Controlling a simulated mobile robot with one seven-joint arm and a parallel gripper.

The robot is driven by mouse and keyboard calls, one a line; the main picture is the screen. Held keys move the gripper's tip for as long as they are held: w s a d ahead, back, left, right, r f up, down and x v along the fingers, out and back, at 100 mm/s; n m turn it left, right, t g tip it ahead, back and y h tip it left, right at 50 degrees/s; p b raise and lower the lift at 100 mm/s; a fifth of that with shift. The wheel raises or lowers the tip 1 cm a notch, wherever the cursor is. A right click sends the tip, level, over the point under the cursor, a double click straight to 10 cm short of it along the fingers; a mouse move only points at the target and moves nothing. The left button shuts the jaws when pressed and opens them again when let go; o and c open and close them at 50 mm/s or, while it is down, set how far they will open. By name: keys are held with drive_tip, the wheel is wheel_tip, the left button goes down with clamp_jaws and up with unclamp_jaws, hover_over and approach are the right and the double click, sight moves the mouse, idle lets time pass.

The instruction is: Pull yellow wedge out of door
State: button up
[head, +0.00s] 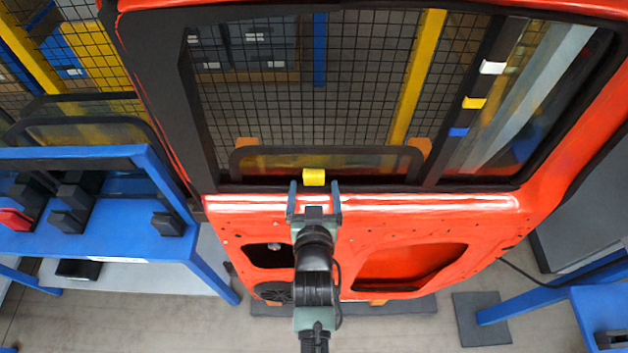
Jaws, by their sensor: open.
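The red-orange door (480,212) stands in front of me with its black window frame and glass upright. A small yellow wedge (314,177) sits at the lower edge of the window opening, where the frame meets the red panel. My gripper (314,190) is open, with one finger on each side, just below the wedge in the picture. The picture does not show whether the fingers touch the wedge. More small wedges sit on the right window pillar: a white one (492,67), a yellow one (473,103) and a blue one (458,132).
A blue rack (90,155) with black holders stands on the left. Another blue frame (550,296) stands at the lower right. A wire mesh fence with yellow posts (417,75) is behind the door. Grey floor shows below the door.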

sight(314, 159)
drive_tip(key=shift+x, duration=1.15)
clamp_jaws()
drive_tip(key=shift+r, duration=0.25)
drive_tip(key=shift+r+p, duration=2.35)
drive_tip(key=shift+r, duration=0.1)
drive_tip(key=shift+s, duration=0.1)
drive_tip(key=s+p, duration=0.3)
drive_tip(key=s, duration=0.8)
drive_tip(key=shift+p, duration=0.35)
